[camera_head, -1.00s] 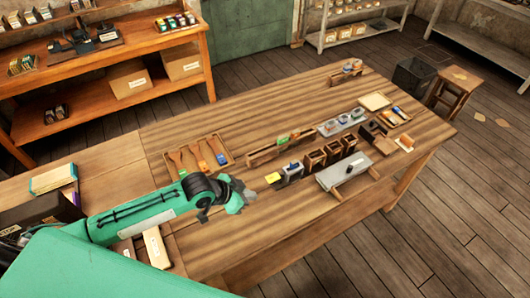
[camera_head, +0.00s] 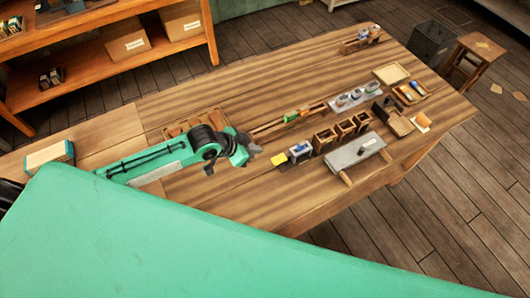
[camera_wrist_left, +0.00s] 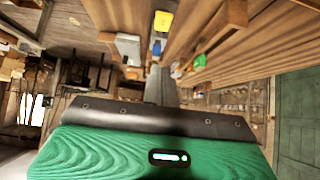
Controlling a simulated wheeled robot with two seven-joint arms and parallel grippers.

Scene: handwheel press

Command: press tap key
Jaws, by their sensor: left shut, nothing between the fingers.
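A small grey block with a blue top and a yellow piece at its left end (camera_head: 299,153) stands on the table; it looks like the tap key, but I cannot be sure. The yellow piece (camera_wrist_left: 163,20) and blue part (camera_wrist_left: 157,47) also show in the left wrist view, beyond my fingers. My left gripper (camera_head: 253,152) is shut and empty, just left of the yellow piece and apart from it. Its closed fingers (camera_wrist_left: 160,85) show dark in the middle of the left wrist view. My right gripper is not in view.
Several open wooden boxes (camera_head: 344,131) stand in a row right of the block. A grey slab with wooden handles (camera_head: 355,152) lies in front of them. A wooden rack with green pieces (camera_head: 290,118) lies behind. A shallow tray (camera_head: 181,124) sits behind my left arm.

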